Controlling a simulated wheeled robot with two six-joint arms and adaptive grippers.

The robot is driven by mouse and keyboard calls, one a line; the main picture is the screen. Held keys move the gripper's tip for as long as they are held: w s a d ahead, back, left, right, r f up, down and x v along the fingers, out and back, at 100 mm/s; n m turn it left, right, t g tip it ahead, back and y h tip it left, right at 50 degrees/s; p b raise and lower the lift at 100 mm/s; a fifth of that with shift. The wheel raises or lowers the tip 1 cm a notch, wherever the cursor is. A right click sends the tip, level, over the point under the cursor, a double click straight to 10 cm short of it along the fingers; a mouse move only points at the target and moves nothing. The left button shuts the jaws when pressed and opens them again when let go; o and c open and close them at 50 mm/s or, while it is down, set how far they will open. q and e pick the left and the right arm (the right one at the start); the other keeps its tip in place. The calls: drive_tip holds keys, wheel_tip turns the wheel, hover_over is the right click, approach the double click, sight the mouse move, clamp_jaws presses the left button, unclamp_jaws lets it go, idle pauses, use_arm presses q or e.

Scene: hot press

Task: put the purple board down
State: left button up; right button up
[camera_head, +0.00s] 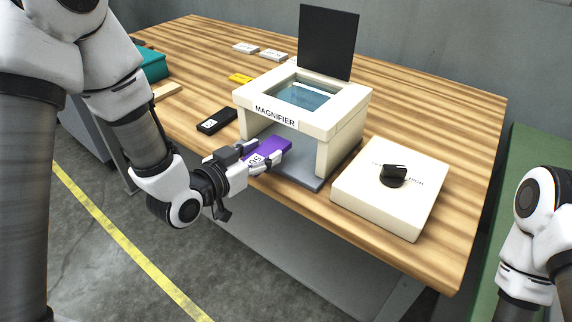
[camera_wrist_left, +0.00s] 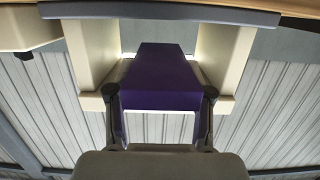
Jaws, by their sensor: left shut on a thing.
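The purple board (camera_head: 268,153) has white lettering on its near end and sits at the front opening of the white magnifier (camera_head: 325,125). My left gripper (camera_head: 265,157) is shut on the purple board, with a finger on each side. In the left wrist view, the board (camera_wrist_left: 162,80) lies between the two fingers (camera_wrist_left: 162,110) and between the magnifier's legs. Whether the board touches the grey base plate (camera_head: 296,176) under the magnifier I cannot tell. My right arm shows at the right edge, but its gripper is out of view.
A white box with a black knob (camera_head: 393,174) stands right of the magnifier. A teal box (camera_head: 153,63) is at far left. The wooden table's (camera_head: 455,130) right side is clear.

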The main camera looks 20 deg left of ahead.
sight(283, 139)
use_arm(q)
drive_tip(key=x, duration=0.2)
drive_tip(key=r+x, duration=0.1)
drive_tip(key=x, duration=0.1)
drive_tip(key=p+x, duration=0.1)
drive_tip(key=x, duration=0.2)
drive_tip(key=shift+d+r, duration=0.1)
drive_tip(key=shift+r, duration=0.15)
drive_tip(key=shift+w+d+r, duration=0.1)
drive_tip(key=shift+w+d, duration=0.05)
drive_tip(key=shift+w, duration=0.5)
drive_tip(key=f, duration=0.3)
drive_tip(key=shift+w+d+f, duration=0.1)
drive_tip(key=shift+w+f, duration=0.1)
drive_tip(key=shift+f, duration=0.05)
drive_tip(key=shift+s, duration=0.1)
drive_tip(key=o, duration=1.3)
drive_tip(key=shift+o, duration=0.2)
drive_tip(key=shift+f, duration=0.1)
